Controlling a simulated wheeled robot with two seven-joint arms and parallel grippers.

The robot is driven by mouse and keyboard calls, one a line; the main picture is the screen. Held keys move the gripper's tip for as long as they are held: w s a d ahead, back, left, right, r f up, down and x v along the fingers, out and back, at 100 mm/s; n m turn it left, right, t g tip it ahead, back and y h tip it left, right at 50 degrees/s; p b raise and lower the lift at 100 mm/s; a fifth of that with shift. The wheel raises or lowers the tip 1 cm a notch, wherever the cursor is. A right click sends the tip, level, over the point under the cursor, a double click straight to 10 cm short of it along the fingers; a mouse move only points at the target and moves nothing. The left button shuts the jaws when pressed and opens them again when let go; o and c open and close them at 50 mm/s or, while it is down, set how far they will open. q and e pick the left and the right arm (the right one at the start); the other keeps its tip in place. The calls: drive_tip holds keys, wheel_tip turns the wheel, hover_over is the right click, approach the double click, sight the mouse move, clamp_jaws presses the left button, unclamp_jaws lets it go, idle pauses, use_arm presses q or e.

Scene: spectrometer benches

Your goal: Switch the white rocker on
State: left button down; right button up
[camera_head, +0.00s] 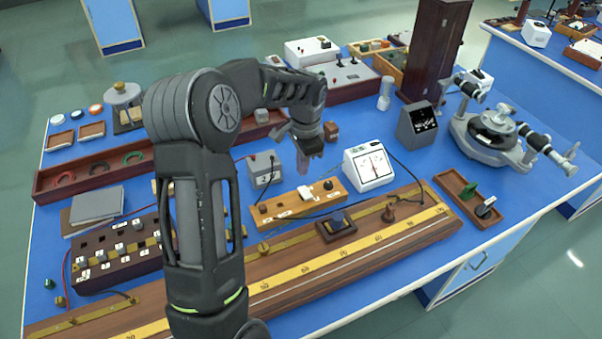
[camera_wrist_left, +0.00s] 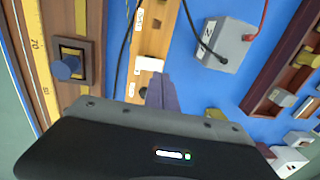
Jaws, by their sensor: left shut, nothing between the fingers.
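The white rocker (camera_head: 306,193) sits on a narrow light-wood board (camera_head: 268,213) in the middle of the bench. In the left wrist view the white rocker (camera_wrist_left: 149,64) shows close to my fingertips, on the same board (camera_wrist_left: 155,40). My left gripper (camera_head: 300,163) hangs from above, pointing down behind the board in the head view. In the wrist view its fingers (camera_wrist_left: 161,84) are together with nothing between them, beside the rocker in the picture. I cannot tell whether they touch anything. Which way the rocker is tipped is too small to tell. My right gripper is not in view.
A grey box with leads (camera_head: 263,170) stands left of the fingers, and a white meter (camera_head: 369,166) stands right. The long scaled rail (camera_head: 335,245) lies in front of the board. Leads cross near the board. Blue bench top (camera_head: 345,125) is bare behind the meter.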

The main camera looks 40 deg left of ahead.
use_arm(q)
wheel_tip(320, 180, up, 8)
drive_tip(key=shift+w+a+b, duration=0.25)
drive_tip(key=shift+b, duration=0.2)
drive_tip(key=shift+f, duration=0.1)
